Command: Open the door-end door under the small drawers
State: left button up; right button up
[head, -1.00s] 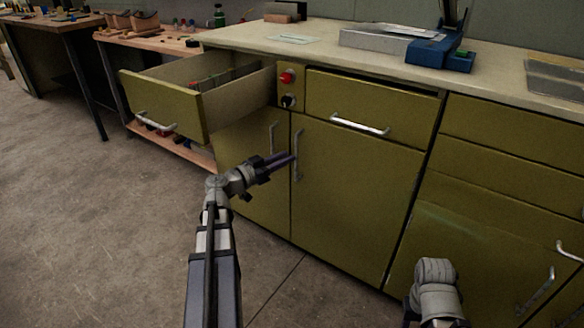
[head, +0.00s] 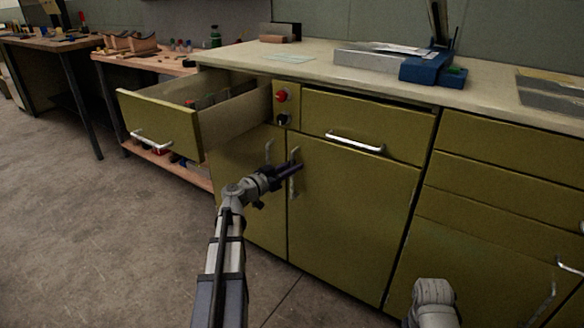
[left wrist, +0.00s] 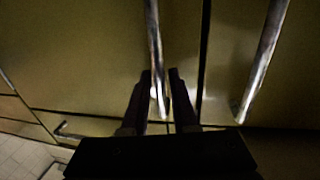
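Two olive doors sit below the small drawers. The left door (head: 243,180) and the right door (head: 352,205) are both closed, with upright metal handles beside their shared gap. The left handle (head: 268,152) is clear of my gripper. My left gripper (head: 298,167) overlaps the right door's handle (head: 294,186). In the left wrist view, my left gripper (left wrist: 160,76) is open, with a handle (left wrist: 154,40) running between its dark fingers; the other handle (left wrist: 262,62) is to the right. Contact cannot be told. My right gripper is out of view. Which door is door-end is not shown.
The left small drawer (head: 160,122) is pulled open above the left door. The right small drawer (head: 370,124) is closed. A red button (head: 281,96) sits between them. A blue device (head: 432,70) stands on the worktop (head: 310,62). The floor at left is clear.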

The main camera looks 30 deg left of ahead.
pick_arm(q)
grip_shut()
dwell(1.5)
